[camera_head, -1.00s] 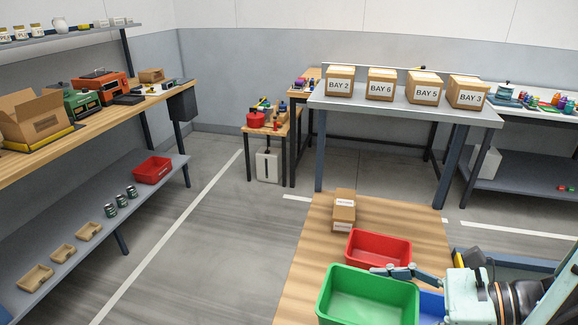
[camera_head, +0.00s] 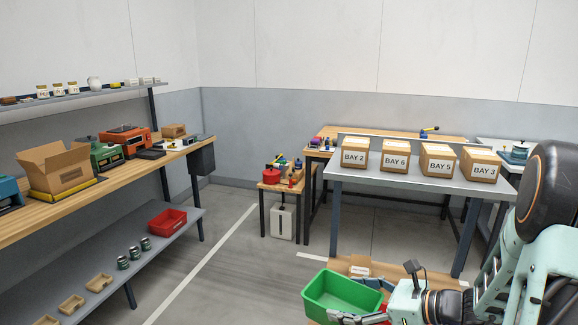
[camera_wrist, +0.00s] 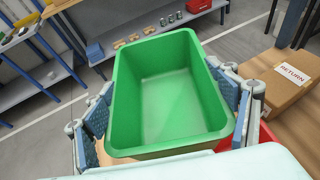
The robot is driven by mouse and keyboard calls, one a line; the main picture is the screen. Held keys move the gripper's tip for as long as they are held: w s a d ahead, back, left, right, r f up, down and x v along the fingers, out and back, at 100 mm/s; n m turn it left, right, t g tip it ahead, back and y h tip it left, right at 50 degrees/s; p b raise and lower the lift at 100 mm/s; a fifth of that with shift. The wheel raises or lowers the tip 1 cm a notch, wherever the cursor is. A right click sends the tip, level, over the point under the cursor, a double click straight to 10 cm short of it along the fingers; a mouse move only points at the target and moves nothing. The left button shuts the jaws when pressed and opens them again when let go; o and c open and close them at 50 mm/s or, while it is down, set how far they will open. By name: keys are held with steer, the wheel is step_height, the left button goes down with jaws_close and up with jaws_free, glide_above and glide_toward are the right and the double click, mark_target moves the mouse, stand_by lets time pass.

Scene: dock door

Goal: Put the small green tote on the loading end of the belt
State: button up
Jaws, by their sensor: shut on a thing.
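The green tote (camera_head: 338,293) is empty and open at the top. It shows at the lower right of the head view and fills the middle of the wrist view (camera_wrist: 170,100). My gripper (camera_head: 374,298) is shut on the tote, with blue-padded fingers against opposite sides of it in the wrist view (camera_wrist: 165,112). The tote appears raised over the wooden table (camera_head: 400,272), but the gap beneath it is hidden. I cannot make out the belt in either view.
A red tote (camera_wrist: 267,135) and a box labelled RETURN (camera_wrist: 288,80) are beside the green tote. A grey table (camera_head: 400,179) holds boxes marked with bay numbers. A long workbench (camera_head: 95,180) with a lower shelf stands left. Floor between is open.

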steer(key=shift+r+p, duration=2.5)
steer(key=shift+p, duration=1.75)
steer(key=shift+f, duration=0.1)
